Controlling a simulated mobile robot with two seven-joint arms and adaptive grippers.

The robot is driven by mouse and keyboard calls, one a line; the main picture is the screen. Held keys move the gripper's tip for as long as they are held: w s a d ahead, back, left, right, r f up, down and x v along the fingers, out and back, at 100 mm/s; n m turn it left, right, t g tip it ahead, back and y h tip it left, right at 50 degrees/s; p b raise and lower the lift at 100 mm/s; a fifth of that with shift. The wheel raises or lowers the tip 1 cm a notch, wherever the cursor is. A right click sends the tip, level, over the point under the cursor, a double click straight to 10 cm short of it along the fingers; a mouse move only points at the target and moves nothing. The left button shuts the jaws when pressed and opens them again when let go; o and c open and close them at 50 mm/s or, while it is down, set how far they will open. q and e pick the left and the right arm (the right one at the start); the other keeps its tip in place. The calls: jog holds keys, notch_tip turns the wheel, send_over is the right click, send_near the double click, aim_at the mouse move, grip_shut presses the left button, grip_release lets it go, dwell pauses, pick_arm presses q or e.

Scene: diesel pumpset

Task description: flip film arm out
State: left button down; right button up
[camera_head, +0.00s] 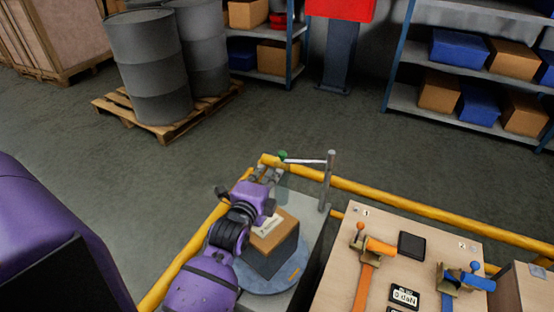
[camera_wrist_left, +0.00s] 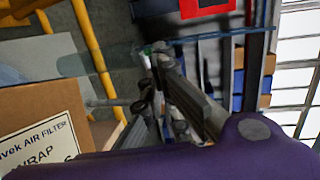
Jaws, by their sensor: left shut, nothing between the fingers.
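The film arm (camera_head: 305,161) is a thin pale bar. It runs left from an upright grey post (camera_head: 328,180) to a green knob (camera_head: 283,155) at its end. My left gripper (camera_head: 268,166) is beside the knob, at its lower left; whether they touch is unclear. In the left wrist view the shut fingers (camera_wrist_left: 160,72) have nothing between them, and a bit of green shows near their tips.
Yellow rails (camera_head: 400,205) edge the station behind and at left. A wooden bench (camera_head: 335,275) at right carries orange (camera_head: 378,248) and blue (camera_head: 465,281) handled devices. Drums (camera_head: 150,65) on a pallet and shelves (camera_head: 400,95) stand behind. The floor between is clear.

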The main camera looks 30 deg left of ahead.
pick_arm(q)
jog(key=x, duration=0.8)
jog(key=shift+w, duration=0.2)
jog(key=shift+w+a, duration=0.1)
